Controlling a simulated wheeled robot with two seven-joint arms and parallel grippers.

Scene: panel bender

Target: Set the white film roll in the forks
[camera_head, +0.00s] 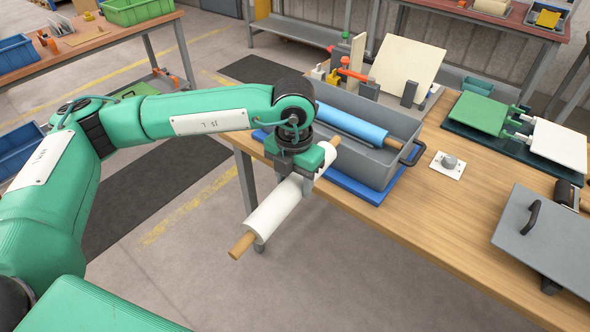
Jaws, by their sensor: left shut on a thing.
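The white film roll (273,213) has a wooden core sticking out at both ends. My left gripper (307,178) is shut on it near its upper end. The roll hangs tilted in the picture, its lower end toward the front left, over the floor beside the table's left edge. Its upper core end is close to the grey bin (368,158). I cannot clearly make out the forks. My right gripper is not in view.
A blue roll (350,124) lies in the grey bin, which stands on a blue mat (362,190) on the wooden table (440,215). Behind it are upright cream panels (407,67) and an orange-handled clamp (353,74). A grey plate with a handle (548,240) is at right. The table's front middle is clear.

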